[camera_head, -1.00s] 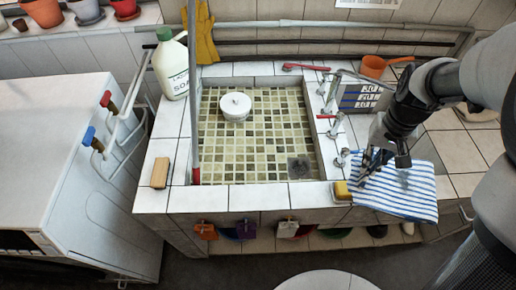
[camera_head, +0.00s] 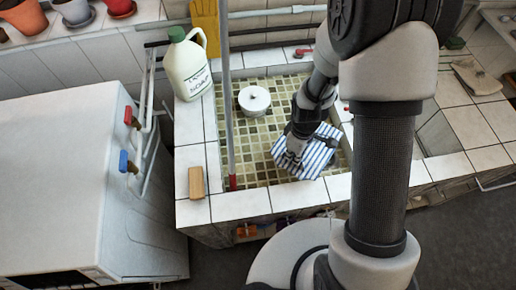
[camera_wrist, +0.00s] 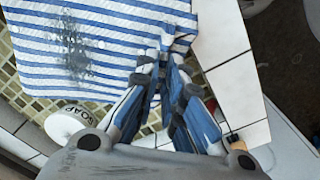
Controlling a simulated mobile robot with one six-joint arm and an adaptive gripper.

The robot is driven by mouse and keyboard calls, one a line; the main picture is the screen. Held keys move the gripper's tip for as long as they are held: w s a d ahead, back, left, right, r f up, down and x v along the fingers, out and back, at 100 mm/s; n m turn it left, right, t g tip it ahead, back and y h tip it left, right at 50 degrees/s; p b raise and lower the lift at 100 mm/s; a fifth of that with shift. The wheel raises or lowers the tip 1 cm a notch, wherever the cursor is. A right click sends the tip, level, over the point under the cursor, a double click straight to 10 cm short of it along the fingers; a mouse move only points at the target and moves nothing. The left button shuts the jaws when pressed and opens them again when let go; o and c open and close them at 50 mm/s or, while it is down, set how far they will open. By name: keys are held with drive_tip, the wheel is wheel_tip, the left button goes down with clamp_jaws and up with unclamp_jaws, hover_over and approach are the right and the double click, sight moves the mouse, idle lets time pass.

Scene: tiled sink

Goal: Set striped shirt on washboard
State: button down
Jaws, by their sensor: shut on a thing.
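The blue-and-white striped shirt (camera_head: 318,153) hangs from my gripper (camera_head: 292,158) over the right part of the tiled sink. In the wrist view the shirt (camera_wrist: 110,50) is spread out with a dark smudge on it. My gripper (camera_wrist: 172,60) is shut on a gathered edge of the cloth there. I cannot tell from these views whether the shirt touches the sink floor. I cannot make out a washboard for sure; my arm hides much of the sink's right side.
A white round tub (camera_head: 254,101) stands in the sink (camera_head: 262,134). A soap jug (camera_head: 190,68) and a wooden block (camera_head: 196,183) are on the left rim. An upright pole (camera_head: 226,90) rises at the sink's left. A pale grey surface (camera_head: 438,136) lies right of my arm.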

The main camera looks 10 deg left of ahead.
drive_tip(key=w+a, duration=0.3)
drive_tip(key=a, duration=1.2)
drive_tip(key=shift+w+d+f+b, duration=0.15)
drive_tip(key=shift+f+b, duration=0.3)
drive_tip(key=shift+f, duration=1.55)
drive_tip(key=shift+d+f+b, duration=0.2)
drive_tip(key=shift+f+b, duration=0.3)
drive_tip(key=shift+f, duration=1.5)
drive_tip(key=shift+w+d+f+b, duration=0.15)
drive_tip(key=shift+f+b, duration=0.3)
drive_tip(key=shift+f, duration=1.55)
drive_tip(key=shift+s, duration=0.15)
drive_tip(key=shift+f+b, duration=0.3)
drive_tip(key=c, duration=1.7)
unclamp_jaws()
drive_tip(key=shift+r, duration=0.1)
